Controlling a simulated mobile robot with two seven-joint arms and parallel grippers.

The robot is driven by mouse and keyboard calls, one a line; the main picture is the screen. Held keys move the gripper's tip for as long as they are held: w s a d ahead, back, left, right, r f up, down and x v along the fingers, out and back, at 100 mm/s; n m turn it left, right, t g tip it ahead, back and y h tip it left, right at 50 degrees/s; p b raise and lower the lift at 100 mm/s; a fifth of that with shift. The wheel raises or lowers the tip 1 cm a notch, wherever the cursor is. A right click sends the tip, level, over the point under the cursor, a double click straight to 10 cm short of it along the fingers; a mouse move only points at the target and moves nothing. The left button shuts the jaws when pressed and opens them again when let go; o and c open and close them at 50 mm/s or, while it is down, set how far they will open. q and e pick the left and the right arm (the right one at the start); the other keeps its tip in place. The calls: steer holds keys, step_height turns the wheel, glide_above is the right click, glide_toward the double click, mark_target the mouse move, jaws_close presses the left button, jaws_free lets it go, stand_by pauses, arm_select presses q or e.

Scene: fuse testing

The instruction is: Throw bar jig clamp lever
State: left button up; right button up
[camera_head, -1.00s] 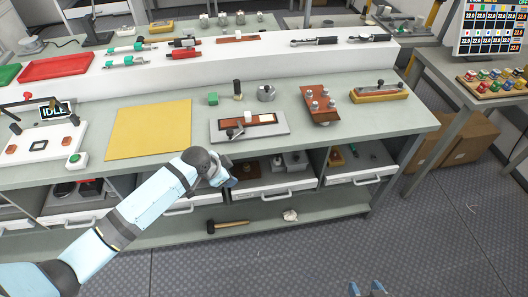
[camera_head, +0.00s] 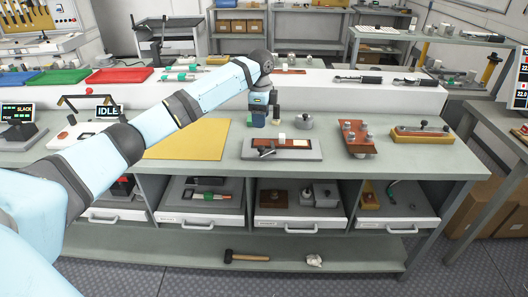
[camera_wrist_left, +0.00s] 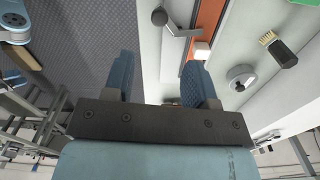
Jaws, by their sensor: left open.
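The bar jig is a pale grey plate (camera_head: 250,152) with an orange-brown bar (camera_head: 295,143) and a small white block on it, at mid-bench. Its clamp lever (camera_head: 266,151) has a dark knob and lies at the plate's front left. In the left wrist view the lever (camera_wrist_left: 177,24) shows at the top, beyond my fingers, with the bar (camera_wrist_left: 207,30) beside it. My left gripper (camera_head: 265,112) is above the bench near the jig, seen against its back side. In the wrist view its two blue fingers (camera_wrist_left: 160,82) are apart and empty, not holding the lever. My right gripper is out of view.
A brown block with metal posts (camera_head: 357,140) is to the right. A yellow mat (camera_head: 190,140) lies to the left. A raised white shelf (camera_head: 330,95) runs behind.

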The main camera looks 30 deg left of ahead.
mark_target(261, 147)
arm_select(q)
step_height(261, 147, down, 12)
steer(key=shift+f+b, duration=0.15)
steer(key=shift+b, duration=0.3)
steer(key=c, duration=0.9)
